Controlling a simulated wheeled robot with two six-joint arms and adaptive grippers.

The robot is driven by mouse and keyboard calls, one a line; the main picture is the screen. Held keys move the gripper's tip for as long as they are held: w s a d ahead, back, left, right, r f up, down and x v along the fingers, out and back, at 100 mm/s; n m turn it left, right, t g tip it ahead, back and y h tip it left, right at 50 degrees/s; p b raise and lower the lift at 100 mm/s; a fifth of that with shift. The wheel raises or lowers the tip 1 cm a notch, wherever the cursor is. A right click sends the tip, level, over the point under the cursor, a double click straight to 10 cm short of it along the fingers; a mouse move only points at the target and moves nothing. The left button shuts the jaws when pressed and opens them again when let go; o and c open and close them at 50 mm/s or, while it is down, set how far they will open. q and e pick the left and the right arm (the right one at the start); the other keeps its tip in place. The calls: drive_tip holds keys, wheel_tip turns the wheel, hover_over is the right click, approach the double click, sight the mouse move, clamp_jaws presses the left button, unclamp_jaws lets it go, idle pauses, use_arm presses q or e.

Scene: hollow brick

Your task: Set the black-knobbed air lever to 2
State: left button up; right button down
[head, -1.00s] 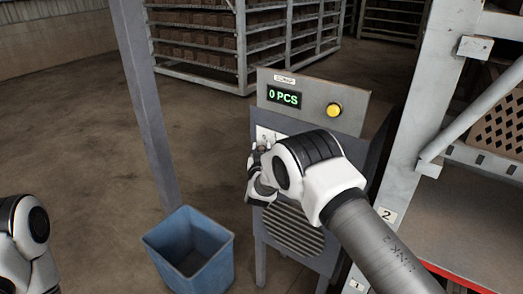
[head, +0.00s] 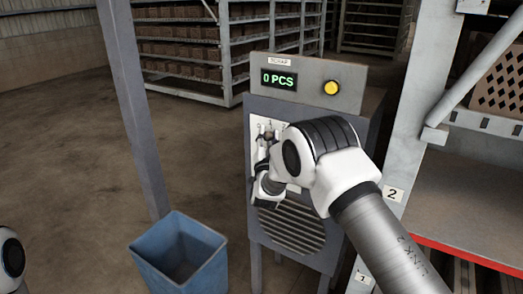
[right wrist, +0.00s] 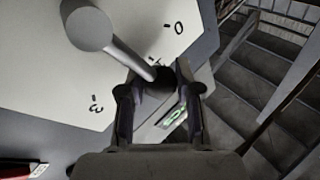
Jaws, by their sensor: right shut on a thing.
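The lever (right wrist: 128,57) runs from a round grey hub (right wrist: 90,26) on a pale dial plate (right wrist: 45,75) to its black knob (right wrist: 158,82). My right gripper (right wrist: 160,90) is shut on the knob, a finger on each side. In the right wrist view the dial shows 0, a partly covered 1, and 3; the 2 is not readable. The lever points between 0 and 3, close to the 1. In the head view my right gripper (head: 264,187) is at the front of the grey cabinet (head: 318,108), and hides the knob. My left gripper is out of view.
A "0 PCS" display (head: 279,79) and yellow button (head: 331,87) top the cabinet. A blue bin (head: 180,254) stands at its lower left, beside a grey post (head: 135,110). A shelf frame (head: 432,134) rises close on the right.

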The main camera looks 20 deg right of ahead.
drive_tip(key=m+b, duration=0.1)
drive_tip(key=s+d+m+h+b, duration=0.1)
drive_tip(key=b, duration=0.1)
drive_tip(key=m+h+b, duration=0.1)
drive_tip(key=m, duration=0.1)
drive_tip(key=shift+s+d+f, duration=0.15)
drive_tip(key=shift+s+f, duration=0.15)
drive_tip(key=shift+s+d+r+m+h+b, duration=0.1)
drive_tip(key=shift+s+m+h+b, duration=0.1)
drive_tip(key=shift+m+h+b, duration=0.45)
drive_tip(key=c, duration=1.1)
unclamp_jaws()
drive_tip(key=shift+o, duration=0.2)
drive_tip(key=v, duration=1.2)
